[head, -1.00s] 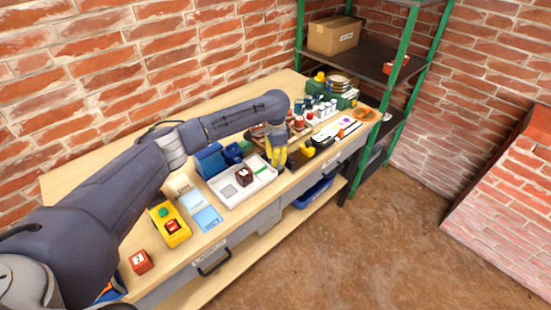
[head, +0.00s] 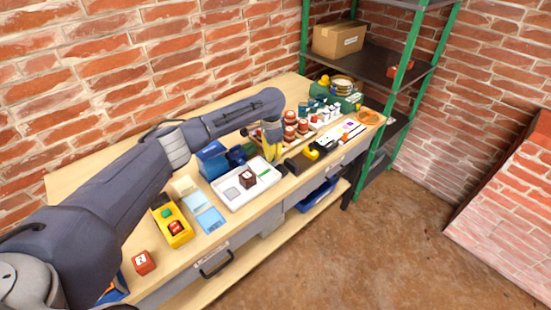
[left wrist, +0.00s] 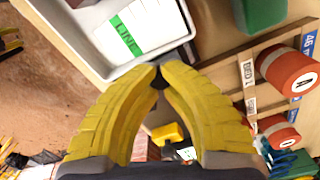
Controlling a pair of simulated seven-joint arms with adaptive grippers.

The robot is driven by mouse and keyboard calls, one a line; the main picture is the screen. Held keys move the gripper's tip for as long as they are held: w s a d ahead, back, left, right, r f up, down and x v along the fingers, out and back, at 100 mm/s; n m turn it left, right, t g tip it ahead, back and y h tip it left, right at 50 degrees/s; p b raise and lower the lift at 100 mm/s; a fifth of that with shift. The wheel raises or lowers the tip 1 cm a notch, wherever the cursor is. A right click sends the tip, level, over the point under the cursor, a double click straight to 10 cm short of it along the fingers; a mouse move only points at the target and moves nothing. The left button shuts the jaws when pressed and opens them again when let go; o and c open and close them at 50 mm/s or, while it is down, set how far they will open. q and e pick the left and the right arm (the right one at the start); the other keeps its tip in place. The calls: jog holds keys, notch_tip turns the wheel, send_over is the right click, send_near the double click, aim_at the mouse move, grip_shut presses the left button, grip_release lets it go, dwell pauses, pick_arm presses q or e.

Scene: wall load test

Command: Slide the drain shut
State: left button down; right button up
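I cannot identify a part marked as a drain. A low black unit with a yellow block (head: 311,153) on it lies on the bench, right of the white tray. The yellow block also shows below the fingers in the left wrist view (left wrist: 166,134). My left gripper (head: 272,158) hangs over the bench between the white tray (head: 232,205) and the rack of red-topped pieces. In the left wrist view its yellow fingers (left wrist: 159,72) meet almost at the tips, with only a small dark gap and nothing clearly held. Contact with the unit cannot be made out. My right gripper is not in view.
A red cylinder marked A (left wrist: 287,72) stands close to the fingers. The tray holds a dark red cube (head: 247,179) and a green strip. A yellow box with buttons (head: 173,225) is at left. Shelves (head: 375,65) stand behind right. Open floor lies in front.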

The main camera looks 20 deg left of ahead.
pick_arm(q)
jog(key=shift+w+a, duration=0.1)
jog(key=shift+a, duration=0.1)
jog(key=c, duration=1.8)
grip_release()
jog(key=o, duration=0.6)
notch_tip(320, 180, up, 12)
